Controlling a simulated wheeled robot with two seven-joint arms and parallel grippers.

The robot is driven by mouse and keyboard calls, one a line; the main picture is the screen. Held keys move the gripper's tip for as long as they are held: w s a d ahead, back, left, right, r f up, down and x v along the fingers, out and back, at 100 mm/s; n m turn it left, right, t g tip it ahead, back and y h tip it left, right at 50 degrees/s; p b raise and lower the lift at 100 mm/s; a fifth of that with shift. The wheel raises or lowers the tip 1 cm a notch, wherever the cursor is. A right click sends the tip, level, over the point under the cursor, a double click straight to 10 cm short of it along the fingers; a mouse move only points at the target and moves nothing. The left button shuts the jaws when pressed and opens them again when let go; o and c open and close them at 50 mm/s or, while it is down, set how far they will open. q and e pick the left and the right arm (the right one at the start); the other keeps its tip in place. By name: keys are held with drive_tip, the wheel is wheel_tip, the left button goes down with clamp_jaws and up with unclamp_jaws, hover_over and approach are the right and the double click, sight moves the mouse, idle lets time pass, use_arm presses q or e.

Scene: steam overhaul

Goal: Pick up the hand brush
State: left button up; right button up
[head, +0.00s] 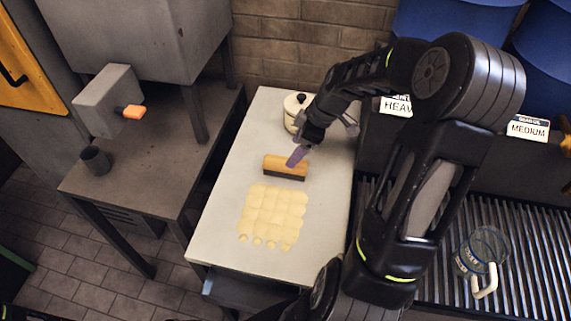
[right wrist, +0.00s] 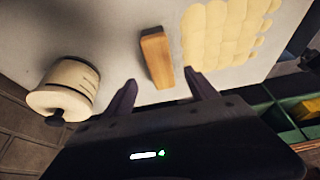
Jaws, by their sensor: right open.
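The hand brush (head: 286,167) has an orange-brown wooden back with dark bristles below and lies on the pale worktop, just behind a sheet of dough pieces. It also shows in the right wrist view (right wrist: 157,58), ahead of and between the fingertips. My right gripper (head: 298,156) is above the brush's right end in the head view. Its two purple fingers (right wrist: 161,92) are spread apart with nothing between them, and no contact with the brush is visible. My left gripper is not in view.
The pale dough pieces (head: 272,215) lie in front of the brush. A glass jug (head: 486,250) stands on the ribbed surface at right. The worktop's left side is clear.

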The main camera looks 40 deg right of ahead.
sight(285, 168)
drive_tip(key=shift+x, duration=1.3)
drive_tip(key=p+x, duration=0.1)
drive_tip(key=x, duration=0.4)
drive_tip(key=shift+a, duration=0.1)
drive_tip(key=shift+f, duration=0.1)
drive_tip(key=shift+f, duration=0.25)
drive_tip(key=shift+c, duration=0.4)
clamp_jaws()
idle(0.4)
